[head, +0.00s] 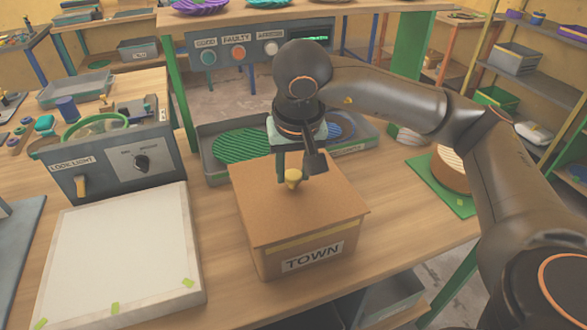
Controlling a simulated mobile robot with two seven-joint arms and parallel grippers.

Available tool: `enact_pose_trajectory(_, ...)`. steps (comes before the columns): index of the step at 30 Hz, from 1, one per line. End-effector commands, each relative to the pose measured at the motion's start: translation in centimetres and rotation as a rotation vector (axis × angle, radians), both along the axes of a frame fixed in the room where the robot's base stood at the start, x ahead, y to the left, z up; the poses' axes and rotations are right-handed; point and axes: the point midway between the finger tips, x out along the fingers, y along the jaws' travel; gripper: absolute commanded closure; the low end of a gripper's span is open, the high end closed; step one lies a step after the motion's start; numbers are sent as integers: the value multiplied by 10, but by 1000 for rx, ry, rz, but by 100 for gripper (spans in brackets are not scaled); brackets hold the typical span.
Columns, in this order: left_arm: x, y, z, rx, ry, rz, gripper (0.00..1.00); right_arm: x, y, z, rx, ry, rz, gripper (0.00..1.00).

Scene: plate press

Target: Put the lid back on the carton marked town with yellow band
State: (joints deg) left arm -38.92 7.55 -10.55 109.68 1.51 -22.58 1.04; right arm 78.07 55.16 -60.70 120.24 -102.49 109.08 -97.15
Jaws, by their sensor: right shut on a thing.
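The carton marked TOWN (290,265) stands on the wooden table, with its label and a yellow band on the front face. Its brown lid (262,205) lies over the top and covers the opening; whether it is fully seated I cannot tell. My right gripper (295,175) points down above the lid, shut on the knob. My left gripper is not in view.
A white light panel (120,255) with green tape lies left of the carton, below the LOOK LIGHT box (112,160). Behind the carton is a grey tray (215,178) with a green ribbed plate (240,146). A round wooden thing (452,170) sits on a green mat at right.

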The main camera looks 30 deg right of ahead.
Motion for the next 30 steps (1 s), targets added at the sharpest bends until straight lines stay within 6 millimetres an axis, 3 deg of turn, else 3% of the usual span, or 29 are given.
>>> enact_pose_trajectory(8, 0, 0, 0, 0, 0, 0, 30, 0, 0, 1, 0, -1, 0, 100)
enact_pose_trajectory(9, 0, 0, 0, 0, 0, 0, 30, 0, 0, 1, 0, -1, 0, 56)
enact_pose_trajectory(17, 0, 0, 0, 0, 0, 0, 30, 0, 0, 0, 0, -1, 0, 27)
enact_pose_trajectory(23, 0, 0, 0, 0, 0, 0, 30, 0, 0, 0, 0, 0, 0, 25)
enact_pose_trajectory(30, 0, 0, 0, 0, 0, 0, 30, 0, 0, 0, 0, 0, 0, 0)
